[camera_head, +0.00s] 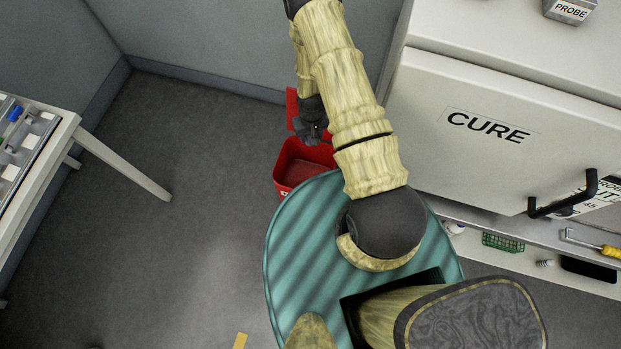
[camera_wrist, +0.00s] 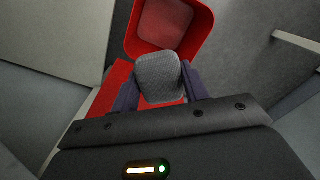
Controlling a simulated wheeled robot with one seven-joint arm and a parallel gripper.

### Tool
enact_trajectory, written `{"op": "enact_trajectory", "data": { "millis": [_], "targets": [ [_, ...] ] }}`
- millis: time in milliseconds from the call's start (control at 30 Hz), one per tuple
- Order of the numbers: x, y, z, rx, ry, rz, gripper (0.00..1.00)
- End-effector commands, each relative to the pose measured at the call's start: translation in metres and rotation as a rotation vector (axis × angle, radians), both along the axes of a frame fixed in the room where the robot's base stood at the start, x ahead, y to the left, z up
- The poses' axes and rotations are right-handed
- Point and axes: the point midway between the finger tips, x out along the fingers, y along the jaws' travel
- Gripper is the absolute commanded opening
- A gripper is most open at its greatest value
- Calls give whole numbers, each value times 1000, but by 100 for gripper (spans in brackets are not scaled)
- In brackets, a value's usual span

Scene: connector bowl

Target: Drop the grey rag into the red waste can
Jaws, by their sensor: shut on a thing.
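The red waste can (camera_head: 289,165) stands on the floor beside the white cabinet, partly hidden by my arm. Its open mouth and red rim (camera_wrist: 208,22) show at the top of the wrist view. My gripper (camera_wrist: 160,88) is shut on the grey rag (camera_wrist: 158,75), a rounded grey bundle between the two fingers. In the wrist view the rag overlaps the can's near rim. In the head view my gripper (camera_head: 318,136) is at the can's back edge, by an upright red part (camera_head: 292,108). The rag is not clearly visible there, and its height over the can cannot be told.
A white cabinet marked CURE (camera_head: 480,150) with a black handle stands at right. A lower shelf (camera_head: 510,258) holds a green basket and a screwdriver. A white-legged table (camera_head: 62,130) is at left. Grey floor (camera_head: 180,240) between is mostly clear.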

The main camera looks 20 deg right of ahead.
Motion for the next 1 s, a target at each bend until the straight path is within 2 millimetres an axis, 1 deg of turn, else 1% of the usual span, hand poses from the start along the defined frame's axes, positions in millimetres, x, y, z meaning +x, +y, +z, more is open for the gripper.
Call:
{"op": "enact_trajectory", "data": {
  "millis": [33, 1000],
  "targets": [
    [2, 1, -15, 0, -2, 10, 24],
    [22, 0, -115, -2, -2, 209, 24]
  ]
}}
